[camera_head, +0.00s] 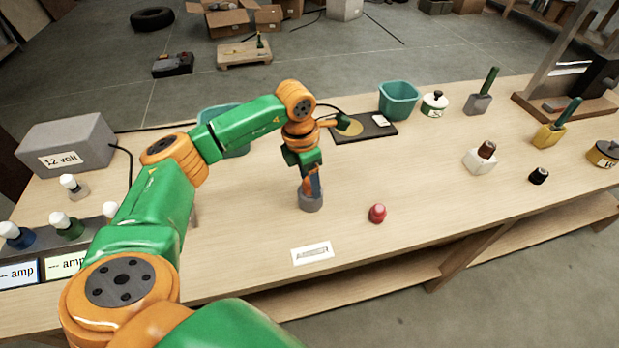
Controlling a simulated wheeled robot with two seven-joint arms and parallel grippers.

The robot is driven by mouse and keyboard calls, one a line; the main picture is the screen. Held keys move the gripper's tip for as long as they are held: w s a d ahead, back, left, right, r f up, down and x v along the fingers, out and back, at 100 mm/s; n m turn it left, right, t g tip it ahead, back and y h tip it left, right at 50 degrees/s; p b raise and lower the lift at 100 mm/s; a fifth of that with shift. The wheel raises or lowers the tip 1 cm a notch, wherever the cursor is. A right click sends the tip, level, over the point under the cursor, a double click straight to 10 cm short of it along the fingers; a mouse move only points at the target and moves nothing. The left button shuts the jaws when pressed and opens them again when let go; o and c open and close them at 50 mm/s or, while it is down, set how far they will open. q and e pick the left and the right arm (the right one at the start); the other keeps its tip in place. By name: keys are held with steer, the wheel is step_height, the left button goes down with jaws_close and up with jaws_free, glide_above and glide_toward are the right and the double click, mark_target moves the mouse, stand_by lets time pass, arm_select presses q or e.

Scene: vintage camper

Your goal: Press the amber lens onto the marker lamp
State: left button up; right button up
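My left gripper (312,190) points straight down over a short grey round base (311,204) near the middle of the bench. Its fingertips are at the top of this base. The fingers are small and partly merged with the base, so I cannot tell whether they are open or shut, or whether they hold anything. I cannot make out an amber lens for certain; it may be hidden at the fingertips. The grey base may be the marker lamp. A red cap-shaped piece (377,213) stands on the bench to the right of the base. My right gripper is not in view.
A white label card (312,253) lies near the front edge. A black mat (374,128) and teal bin (399,99) are behind. A white block with a brown top (480,158) and dark cap (538,176) are right. A 12 volt box (68,145) is left.

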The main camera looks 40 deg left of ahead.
arm_select(q)
steer(key=shift+o, duration=0.6)
steer(key=r, duration=0.2)
steer(key=r+b, duration=0.1)
steer(key=r, duration=0.4)
steer(key=shift+s+a, duration=0.2)
steer(key=shift+s, duration=0.2)
